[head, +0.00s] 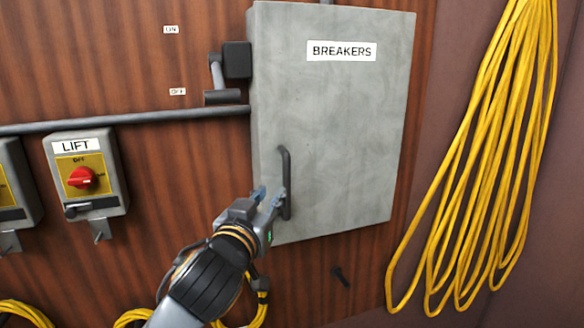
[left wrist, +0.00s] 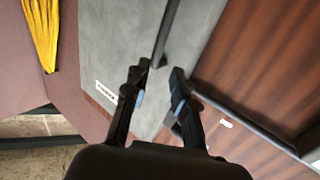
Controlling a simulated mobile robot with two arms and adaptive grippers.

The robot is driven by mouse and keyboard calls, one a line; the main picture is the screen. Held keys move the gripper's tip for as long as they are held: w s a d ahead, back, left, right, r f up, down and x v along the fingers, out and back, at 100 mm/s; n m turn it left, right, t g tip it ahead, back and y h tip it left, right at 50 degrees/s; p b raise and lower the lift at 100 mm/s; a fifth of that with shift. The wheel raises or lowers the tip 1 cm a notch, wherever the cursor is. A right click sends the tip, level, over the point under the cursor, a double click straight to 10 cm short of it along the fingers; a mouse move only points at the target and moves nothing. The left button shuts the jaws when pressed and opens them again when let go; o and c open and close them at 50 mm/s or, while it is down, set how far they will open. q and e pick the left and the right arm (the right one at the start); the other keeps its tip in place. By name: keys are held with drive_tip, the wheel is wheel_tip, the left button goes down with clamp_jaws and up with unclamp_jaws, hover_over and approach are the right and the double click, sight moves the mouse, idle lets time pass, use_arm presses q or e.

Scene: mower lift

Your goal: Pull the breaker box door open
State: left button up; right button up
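The grey breaker box door (head: 345,130), labelled BREAKERS, looks closed on the wood wall. Its dark vertical bar handle (head: 286,170) is near the door's lower left edge. My left gripper (head: 269,196) is at the lower part of the handle, its fingers pointing towards the door. In the left wrist view the fingers (left wrist: 160,80) are apart, with the handle (left wrist: 166,30) reaching down to the gap between their tips, close to the left finger. I cannot tell whether they touch it. My right gripper is not in view.
A lever switch (head: 236,62) and a horizontal conduit (head: 130,118) are left of the box. A LIFT switch box (head: 85,175) with a red knob is at the left. Coiled yellow cable (head: 485,160) hangs at the right.

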sight(286, 175)
use_arm(q)
drive_tip(key=p+x, duration=0.3)
drive_tip(key=x, duration=0.7)
drive_tip(key=shift+w+d+p, duration=0.1)
drive_tip(key=shift+w+p, duration=0.2)
drive_tip(key=shift+w, duration=0.1)
drive_tip(key=shift+w+d, duration=0.15)
drive_tip(key=shift+w, duration=0.45)
drive_tip(key=shift+f, duration=0.1)
clamp_jaws()
